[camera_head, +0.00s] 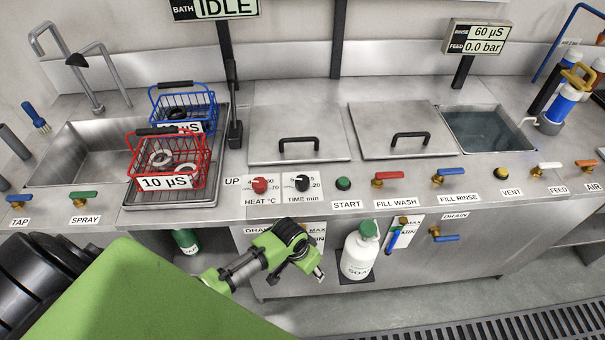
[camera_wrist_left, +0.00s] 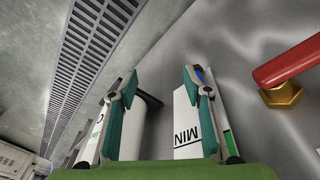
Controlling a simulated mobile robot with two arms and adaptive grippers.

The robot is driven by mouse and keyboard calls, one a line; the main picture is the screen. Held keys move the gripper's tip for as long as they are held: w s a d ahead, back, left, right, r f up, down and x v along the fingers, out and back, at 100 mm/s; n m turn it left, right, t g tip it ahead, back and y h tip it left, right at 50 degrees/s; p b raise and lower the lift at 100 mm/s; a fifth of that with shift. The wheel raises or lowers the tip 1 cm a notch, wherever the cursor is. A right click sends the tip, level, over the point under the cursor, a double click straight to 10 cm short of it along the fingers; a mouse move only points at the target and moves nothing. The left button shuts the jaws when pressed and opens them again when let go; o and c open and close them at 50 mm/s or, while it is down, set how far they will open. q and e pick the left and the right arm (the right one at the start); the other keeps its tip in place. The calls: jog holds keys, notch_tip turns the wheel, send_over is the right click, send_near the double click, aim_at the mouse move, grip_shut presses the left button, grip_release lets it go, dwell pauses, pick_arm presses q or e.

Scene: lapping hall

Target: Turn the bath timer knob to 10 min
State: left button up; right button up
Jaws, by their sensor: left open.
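The bath timer knob (camera_head: 302,184) is a black knob on a white plate marked "TIME min", on the front strip of the steel bench in the head view. A 20 mark shows at its right; its pointer setting is too small to read. My left gripper (camera_head: 314,266) is below and in front of the knob, apart from it, beside the white soap bottle. In the left wrist view its two fingers (camera_wrist_left: 160,80) are spread and empty, facing the cabinet front, and the timer knob is not seen there. My right gripper is not in view.
A red heat knob (camera_head: 260,185) sits left of the timer, and a green start button (camera_head: 344,184) right of it. The white soap bottle (camera_head: 359,255) hangs below. Two lidded baths are behind. Red (camera_head: 168,160) and blue baskets stand left. The display (camera_head: 216,8) reads "IDLE".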

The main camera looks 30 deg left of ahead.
pick_arm(q)
jog(key=w+d+r+m+p, duration=0.1)
jog(key=w+d+r+m, duration=0.15)
jog(key=r, duration=1.45)
jog(key=shift+n+g+y, duration=0.25)
jog(key=shift+g+y, duration=0.05)
jog(key=shift+g, duration=0.4)
jog(key=w+a+r, duration=0.1)
jog(key=w, duration=0.1)
jog(key=w+a+r, duration=0.1)
jog(key=w+r, duration=0.1)
jog(key=w+a+r, duration=0.2)
jog(key=shift+w+r, duration=0.15)
jog(key=shift+w, duration=0.05)
jog(key=n, duration=0.2)
send_near(302, 180)
jog(key=shift+g+y, duration=0.4)
jog(key=f, duration=0.3)
jog(key=f+p, duration=0.1)
jog(key=f, duration=0.2)
jog(key=f+p, duration=0.1)
jog(key=f, duration=0.3)
jog(key=shift+w+d+f, duration=0.1)
jog(key=shift+w+d, duration=0.25)
jog(key=shift+w, duration=0.05)
jog(key=c, duration=1.1)
